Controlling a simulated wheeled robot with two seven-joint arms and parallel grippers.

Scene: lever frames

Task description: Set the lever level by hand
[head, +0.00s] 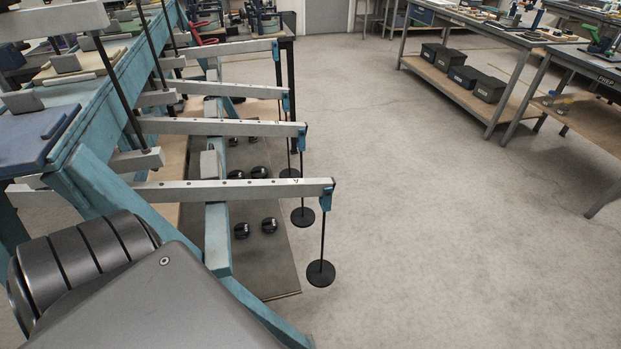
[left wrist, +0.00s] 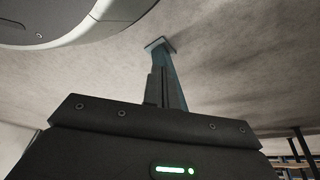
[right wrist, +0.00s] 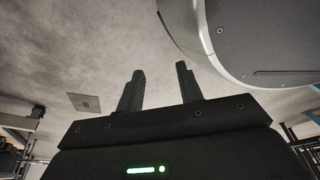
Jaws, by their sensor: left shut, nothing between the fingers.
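Several grey lever beams stick out from a blue frame (head: 218,237) on the left of the head view. The nearest lever (head: 240,191) carries a blue end clip with a rod and black disc weight (head: 320,273) hanging over the floor. The lever behind it (head: 225,127) has a similar hanging weight (head: 302,216). I cannot tell whether the nearest lever is exactly level. My left gripper (left wrist: 157,75) is shut and empty in the left wrist view, with a blue post beyond it. My right gripper (right wrist: 160,75) is open and empty. Neither gripper shows in the head view.
Black round weights (head: 241,230) sit on a dark board (head: 262,262) below the levers. A blue tray (head: 35,140) lies on the bench at left. A side table with a low shelf (head: 450,90) holding black boxes stands at right. The middle floor is clear.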

